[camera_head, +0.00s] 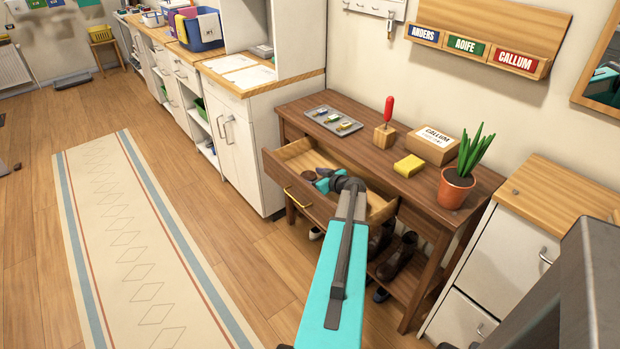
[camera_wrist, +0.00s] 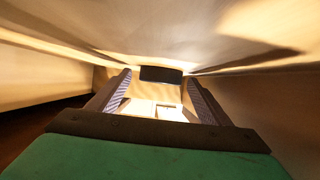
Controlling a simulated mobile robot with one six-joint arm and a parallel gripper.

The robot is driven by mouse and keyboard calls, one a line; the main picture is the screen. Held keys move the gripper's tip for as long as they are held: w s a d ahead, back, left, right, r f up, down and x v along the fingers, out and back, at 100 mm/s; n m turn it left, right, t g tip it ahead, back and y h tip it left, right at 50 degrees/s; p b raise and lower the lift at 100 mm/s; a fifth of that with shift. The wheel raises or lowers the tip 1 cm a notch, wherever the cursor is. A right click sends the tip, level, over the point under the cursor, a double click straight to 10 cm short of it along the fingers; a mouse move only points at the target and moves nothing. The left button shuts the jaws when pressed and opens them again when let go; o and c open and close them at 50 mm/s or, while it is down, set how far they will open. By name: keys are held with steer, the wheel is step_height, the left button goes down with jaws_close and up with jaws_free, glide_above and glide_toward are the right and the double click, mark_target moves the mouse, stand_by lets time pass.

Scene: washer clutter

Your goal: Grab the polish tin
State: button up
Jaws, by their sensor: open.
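The drawer (camera_head: 294,154) of the brown wooden bench is pulled open, and my gripper (camera_head: 318,177) is down inside it. A small dark brown round thing (camera_head: 308,175), perhaps the polish tin, shows in the drawer close by my fingertips. In the wrist view my gripper (camera_wrist: 160,95) is open, its two ridged fingers apart. A dark flat-sided thing (camera_wrist: 161,75) appears ahead between the fingertips, seemingly apart from them. I cannot tell whether it is the tin. My arm hides part of the drawer.
On the bench top are a grey tray (camera_head: 333,121), a red-handled tool in a wooden block (camera_head: 385,135), a yellow sponge (camera_head: 408,166), a carton (camera_head: 432,145) and a potted plant (camera_head: 456,188). Drawer walls close in around my gripper. Shoes (camera_head: 397,258) sit below.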

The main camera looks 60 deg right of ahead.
mark_target(311, 177)
steer(key=c, duration=1.1)
steer(key=shift+r, duration=0.15)
steer(key=shift+c, duration=0.2)
step_height(311, 177, up, 10)
steer(key=b, duration=0.1)
stand_by(0.5)
